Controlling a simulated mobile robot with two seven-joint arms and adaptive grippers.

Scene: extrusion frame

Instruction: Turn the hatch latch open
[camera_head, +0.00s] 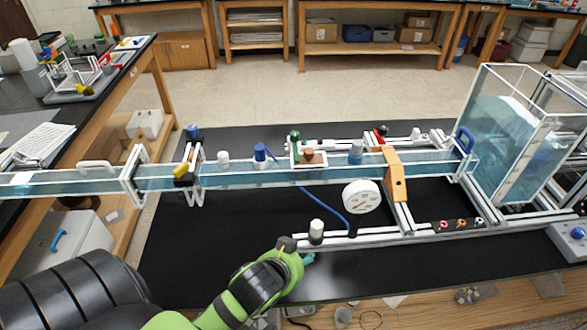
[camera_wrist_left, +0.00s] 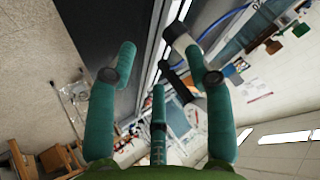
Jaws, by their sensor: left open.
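My left gripper (camera_head: 304,258) is at the front edge of the extrusion frame, its teal fingertips just below the front rail (camera_head: 400,238). In the left wrist view its teal fingers (camera_wrist_left: 160,72) are spread, with nothing between them. A white-capped post with a dark base (camera_head: 316,230) stands on the rail close to the fingertips. A pale cylinder with a dark part (camera_wrist_left: 178,38) shows near the fingers in the wrist view. No part is clearly recognisable as the hatch latch.
A white dial gauge (camera_head: 361,196) and a blue hose (camera_head: 325,209) are right of the gripper. A clear water tank (camera_head: 510,130) stands at the right, joined to the water channel (camera_head: 240,176). The black mat (camera_head: 215,250) has bare room left of the frame.

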